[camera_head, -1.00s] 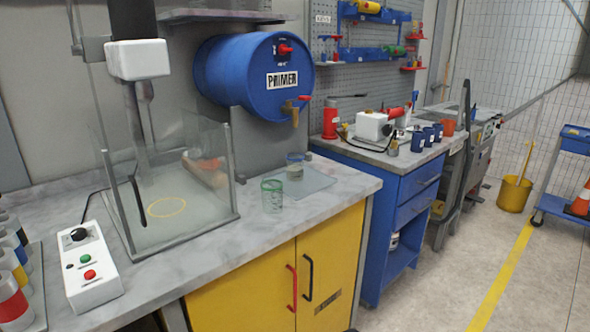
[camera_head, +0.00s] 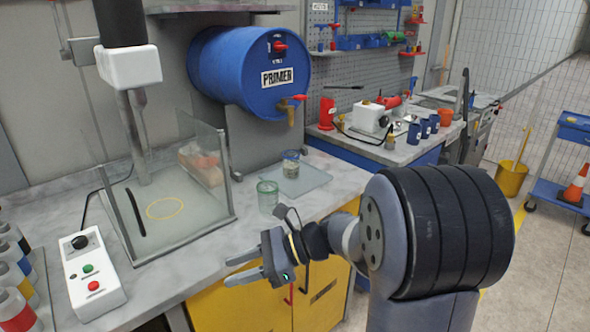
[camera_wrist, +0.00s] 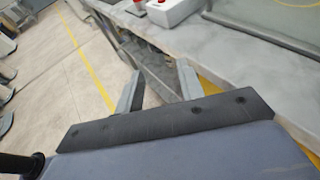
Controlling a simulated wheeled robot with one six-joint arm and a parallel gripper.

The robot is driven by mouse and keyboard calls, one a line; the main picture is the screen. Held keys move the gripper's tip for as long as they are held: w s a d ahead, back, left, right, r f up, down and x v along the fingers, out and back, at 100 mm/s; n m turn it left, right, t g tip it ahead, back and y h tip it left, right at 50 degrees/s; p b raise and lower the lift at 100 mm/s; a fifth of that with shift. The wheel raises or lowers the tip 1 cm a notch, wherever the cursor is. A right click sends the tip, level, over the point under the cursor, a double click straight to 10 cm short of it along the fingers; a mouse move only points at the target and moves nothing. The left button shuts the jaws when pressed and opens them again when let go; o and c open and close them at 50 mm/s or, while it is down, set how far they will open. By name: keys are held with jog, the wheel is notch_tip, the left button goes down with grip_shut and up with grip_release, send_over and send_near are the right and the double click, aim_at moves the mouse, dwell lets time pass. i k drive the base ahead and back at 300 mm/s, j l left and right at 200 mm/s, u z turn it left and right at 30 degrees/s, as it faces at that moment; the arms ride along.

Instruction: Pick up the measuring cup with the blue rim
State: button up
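The measuring cup with the blue rim (camera_head: 291,165) stands upright on a flat glassy plate (camera_head: 310,180) on the counter, below the primer drum's tap. It is clear, with something pale inside. A second clear cup with a green rim (camera_head: 267,198) stands in front of it, to its left. My gripper (camera_head: 231,272) is in front of the counter's front edge, nearer the camera and left of both cups. Its two fingers are apart with nothing between them; the wrist view also shows the gap (camera_wrist: 158,88). Neither cup shows in the wrist view.
The blue primer drum (camera_head: 250,72) with its brass tap (camera_head: 290,112) overhangs the back of the counter. A glass-walled enclosure (camera_head: 165,205) stands left of the cups. A white control box (camera_head: 91,275) lies at the front left. Yellow cabinet doors are below.

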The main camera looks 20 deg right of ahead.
aim_at(291, 164)
jog(key=i+l+z, duration=0.1)
jog(key=i+l, duration=0.25)
jog(key=i, duration=0.15)
jog(key=i+l+z, duration=0.15)
jog(key=i+l, duration=0.2)
jog(key=i, duration=0.15)
jog(key=i+l+z, duration=0.1)
jog(key=i+l, duration=0.15)
jog(key=i, duration=0.25)
